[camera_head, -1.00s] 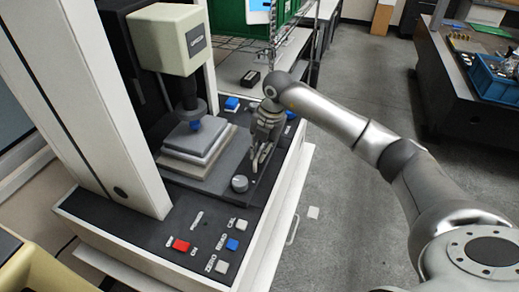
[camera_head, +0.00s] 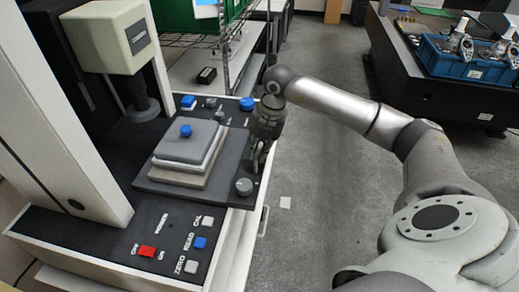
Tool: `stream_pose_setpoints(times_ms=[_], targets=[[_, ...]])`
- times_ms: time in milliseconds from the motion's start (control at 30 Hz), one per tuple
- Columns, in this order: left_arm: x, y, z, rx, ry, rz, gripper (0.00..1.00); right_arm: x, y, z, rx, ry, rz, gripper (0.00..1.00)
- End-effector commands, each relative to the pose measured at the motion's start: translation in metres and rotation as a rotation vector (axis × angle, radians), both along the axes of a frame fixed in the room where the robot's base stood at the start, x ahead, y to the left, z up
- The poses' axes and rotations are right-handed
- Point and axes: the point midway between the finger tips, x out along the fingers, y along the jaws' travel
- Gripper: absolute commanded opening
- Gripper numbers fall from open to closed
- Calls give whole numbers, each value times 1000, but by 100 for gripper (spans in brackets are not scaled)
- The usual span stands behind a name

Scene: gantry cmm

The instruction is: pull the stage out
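The stage (camera_head: 229,181) is a dark grey plate on the measuring machine. It carries stacked lighter blocks (camera_head: 188,146) with a blue knob (camera_head: 186,130) on top. The stage sits forward of the probe column (camera_head: 145,104), and its right edge reaches the machine's front edge. A grey round knob (camera_head: 244,187) is at its near right corner. My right gripper (camera_head: 260,162) points down at the stage's right edge, touching or very close to it. Its fingers are dark and small, so I cannot tell whether they are closed on a handle. My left gripper is not in view.
The machine's front panel has a red switch (camera_head: 147,252), a blue button (camera_head: 200,243) and grey buttons. A wire shelf with a green crate (camera_head: 181,17) stands behind. A dark table with a blue bin (camera_head: 462,62) is at upper right.

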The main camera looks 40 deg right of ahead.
Motion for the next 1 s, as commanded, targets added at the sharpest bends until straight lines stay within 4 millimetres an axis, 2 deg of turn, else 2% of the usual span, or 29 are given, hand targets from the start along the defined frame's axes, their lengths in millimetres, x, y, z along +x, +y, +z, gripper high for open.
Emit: stream_pose_setpoints(times_ms=[33, 133, 433, 567, 1000], targets=[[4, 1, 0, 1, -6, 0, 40, -1, -1, -1, -3, 4, -1, 19], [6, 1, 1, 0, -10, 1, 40, -1, -2, -1, -3, 4, 0, 32], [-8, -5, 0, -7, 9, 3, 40, -1, -1, 0, -3, 3, 1, 33], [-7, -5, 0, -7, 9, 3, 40, -1, -2, 8, -3, 1, 0, 33], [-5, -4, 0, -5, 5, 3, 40, -14, -13, 92, -3, 0, 1, 33]])
